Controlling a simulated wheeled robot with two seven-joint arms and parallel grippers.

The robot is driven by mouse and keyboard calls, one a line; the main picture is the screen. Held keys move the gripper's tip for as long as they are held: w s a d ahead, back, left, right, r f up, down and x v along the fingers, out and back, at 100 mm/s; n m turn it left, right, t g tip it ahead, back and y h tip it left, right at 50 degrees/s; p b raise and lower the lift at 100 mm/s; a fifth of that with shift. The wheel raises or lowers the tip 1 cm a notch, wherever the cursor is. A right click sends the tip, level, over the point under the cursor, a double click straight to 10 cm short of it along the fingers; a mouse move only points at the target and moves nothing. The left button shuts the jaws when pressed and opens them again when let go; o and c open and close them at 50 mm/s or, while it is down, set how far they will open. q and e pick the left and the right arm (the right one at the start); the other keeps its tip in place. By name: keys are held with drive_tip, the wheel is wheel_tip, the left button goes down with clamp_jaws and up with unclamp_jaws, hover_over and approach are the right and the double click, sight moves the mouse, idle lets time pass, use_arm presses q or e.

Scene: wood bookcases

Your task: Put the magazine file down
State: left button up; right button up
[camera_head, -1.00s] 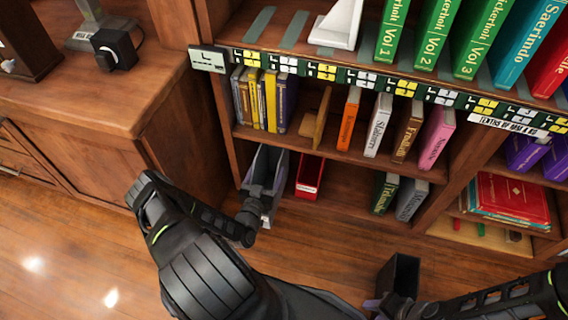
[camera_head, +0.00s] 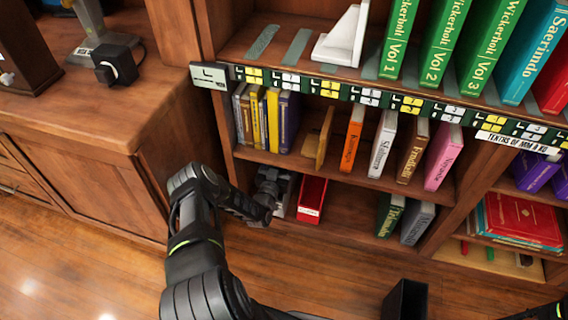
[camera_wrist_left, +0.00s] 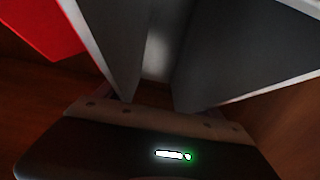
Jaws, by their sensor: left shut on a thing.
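The grey magazine file (camera_head: 289,194) is at the left end of the bookcase's bottom shelf, mostly hidden behind my left gripper (camera_head: 272,184). My left gripper is shut on it. In the left wrist view, the file's grey walls with pale edges (camera_wrist_left: 245,50) rise right in front of the gripper. I cannot tell whether its base touches the shelf. A red magazine file (camera_head: 311,196) stands just to its right; its red side also shows at the upper left of the wrist view (camera_wrist_left: 38,25). My right gripper is not visible.
Books (camera_head: 263,118) fill parts of the shelf above. The bottom shelf (camera_head: 350,212) has free room between the red file and the green and grey books (camera_head: 402,217). The cabinet (camera_head: 90,170) borders the left. A black box-like thing (camera_head: 405,300) is at the bottom edge.

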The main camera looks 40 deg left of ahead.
use_arm(q)
drive_tip(key=shift+x, duration=1)
drive_tip(key=shift+w, duration=0.1)
drive_tip(key=shift+w+a+f+b, duration=0.1)
drive_tip(key=shift+w+f+b, duration=0.1)
drive_tip(key=shift+f+b, duration=0.5)
drive_tip(key=shift+w+a+f+b, duration=0.15)
drive_tip(key=shift+f+b, duration=0.25)
drive_tip(key=shift+f, duration=0.6)
